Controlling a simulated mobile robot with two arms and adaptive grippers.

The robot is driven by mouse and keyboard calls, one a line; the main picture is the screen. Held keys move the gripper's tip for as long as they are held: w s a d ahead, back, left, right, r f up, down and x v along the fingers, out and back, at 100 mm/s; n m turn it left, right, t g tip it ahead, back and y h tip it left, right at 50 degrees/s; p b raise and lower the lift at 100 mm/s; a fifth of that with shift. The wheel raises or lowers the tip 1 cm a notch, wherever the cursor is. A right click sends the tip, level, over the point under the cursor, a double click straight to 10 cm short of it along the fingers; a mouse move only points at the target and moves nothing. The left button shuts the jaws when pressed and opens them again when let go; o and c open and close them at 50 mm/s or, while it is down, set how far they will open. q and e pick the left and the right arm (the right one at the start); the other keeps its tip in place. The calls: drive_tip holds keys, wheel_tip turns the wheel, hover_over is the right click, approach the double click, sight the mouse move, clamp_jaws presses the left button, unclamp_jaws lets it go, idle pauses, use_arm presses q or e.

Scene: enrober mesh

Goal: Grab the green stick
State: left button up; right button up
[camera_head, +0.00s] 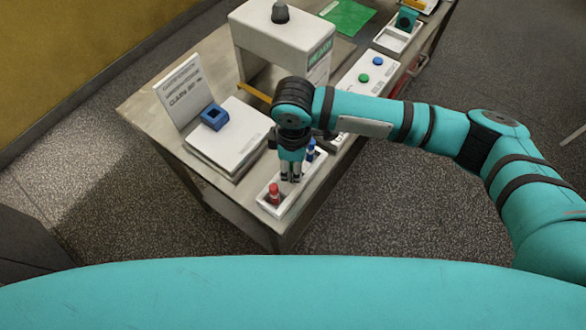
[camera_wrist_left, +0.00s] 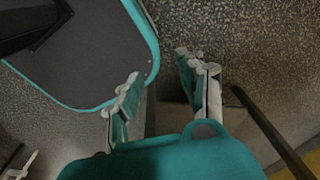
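A narrow white tray (camera_head: 268,207) stands at the table's near corner. A red stick (camera_head: 274,193) stands at its near end and a blue stick (camera_head: 310,150) toward its far end. I cannot make out a green stick; the middle of the tray is covered by my right gripper. My right gripper (camera_head: 291,179) points down over the tray between the red and blue sticks. Its fingertips are close together, and whether they hold anything is hidden. My left gripper (camera_wrist_left: 162,88) shows in the left wrist view, fingers apart and empty, away from the table.
The table (camera_head: 145,106) also bears a white machine (camera_head: 265,28), a flat white device with a blue block (camera_head: 215,117), a sign (camera_head: 182,88), a panel with green and blue buttons (camera_head: 364,78) and a green sheet (camera_head: 347,16). The floor in front is clear.

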clamp_jaws()
use_arm(q)
drive_tip(key=shift+w, duration=0.6)
drive_tip(key=shift+s, duration=0.2)
use_arm(e)
drive_tip(key=shift+r, duration=0.15)
